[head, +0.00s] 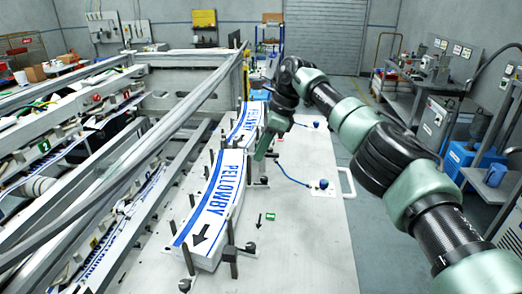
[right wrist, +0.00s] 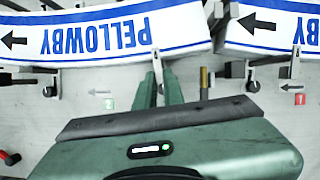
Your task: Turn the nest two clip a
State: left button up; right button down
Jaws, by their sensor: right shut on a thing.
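Two curved stacks of white and blue PELLOWBY labels lie in nests on the white table: a near stack (head: 213,205) and a far stack (head: 246,124). The wrist view shows the near stack at left (right wrist: 110,35) and the far stack at right (right wrist: 275,28). My right gripper (head: 261,150) reaches down beside the far end of the near stack. In the wrist view its green fingers (right wrist: 160,76) are closed around a small clip (right wrist: 157,65) at the stack's edge; they hide most of it. My left gripper is not in view.
Other dark clips stand along the stacks, one at the near end (head: 250,248). A green number plate (right wrist: 110,103) and a red one (right wrist: 299,98) lie on the table. A metal frame (head: 150,130) runs along the left. The table's right side is mostly clear.

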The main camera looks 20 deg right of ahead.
jog(key=shift+f, duration=0.1)
jog(key=c, duration=1.7)
grip_release()
jog(key=shift+o, duration=0.9)
jog(key=shift+a, duration=0.15)
jog(key=shift+r, duration=0.25)
jog(key=v, duration=0.7)
